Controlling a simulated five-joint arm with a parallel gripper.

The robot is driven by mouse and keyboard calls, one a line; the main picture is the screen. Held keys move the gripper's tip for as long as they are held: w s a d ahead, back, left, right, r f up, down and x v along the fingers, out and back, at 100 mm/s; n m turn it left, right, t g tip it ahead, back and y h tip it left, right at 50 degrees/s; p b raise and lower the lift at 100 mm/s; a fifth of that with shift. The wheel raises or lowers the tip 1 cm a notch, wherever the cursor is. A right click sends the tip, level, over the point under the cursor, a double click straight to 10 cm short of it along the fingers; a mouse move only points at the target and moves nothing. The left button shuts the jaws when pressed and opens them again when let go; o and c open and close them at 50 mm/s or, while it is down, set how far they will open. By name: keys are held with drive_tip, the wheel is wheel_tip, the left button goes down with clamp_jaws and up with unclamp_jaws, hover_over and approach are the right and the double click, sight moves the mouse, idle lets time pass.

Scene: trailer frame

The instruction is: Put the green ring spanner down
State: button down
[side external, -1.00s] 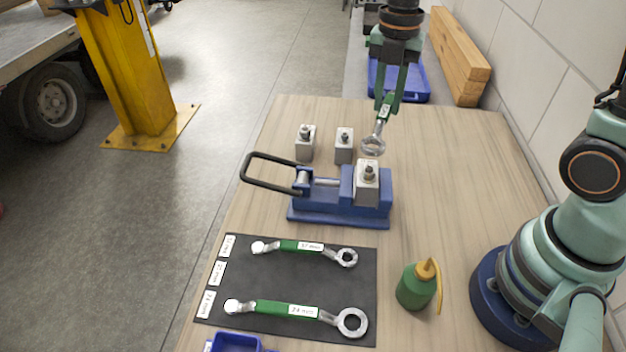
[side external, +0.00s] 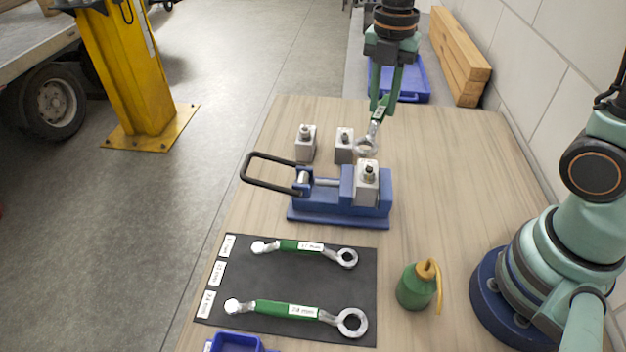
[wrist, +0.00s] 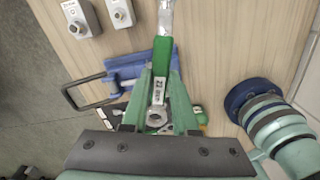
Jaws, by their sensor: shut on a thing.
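My gripper (side external: 380,108) is shut on a green ring spanner (side external: 375,128), holding it above the far part of the bench. Its bright ring end hangs down near the right-hand block behind the vise. In the wrist view, my gripper (wrist: 160,72) grips the green handle of the spanner (wrist: 162,52), and a ring end shows between the fingers. A black mat (side external: 290,279) at the near left holds two other green spanners, one at the far side (side external: 300,247) and one at the near side (side external: 285,309). The mat between them is bare.
A blue vise (side external: 330,204) clamps a metal block (side external: 367,187), with a black handle loop to its left. Two more blocks (side external: 305,148) (side external: 344,150) stand behind it. A green oil can (side external: 415,291) stands right of the mat. A blue bin (side external: 236,343) is at the near edge.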

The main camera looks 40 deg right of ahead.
drive_tip(key=s+a+r+m, duration=0.1)
drive_tip(key=s+a+m, duration=0.3)
drive_tip(key=a, duration=0.5)
drive_tip(key=s+a+r+m, duration=0.1)
drive_tip(key=s+a+m, duration=0.2)
drive_tip(key=a+m, duration=0.4)
drive_tip(key=s+a+r+m, duration=0.1)
drive_tip(key=s+a+m, duration=0.2)
drive_tip(key=a, duration=0.7)
drive_tip(key=shift+m, duration=0.3)
wheel_tip(320, 180, down, 20)
drive_tip(key=shift+a+r, duration=0.1)
drive_tip(key=shift+r, duration=0.15)
drive_tip(key=shift+f, duration=0.1)
drive_tip(key=c, duration=0.7)
unclamp_jaws()
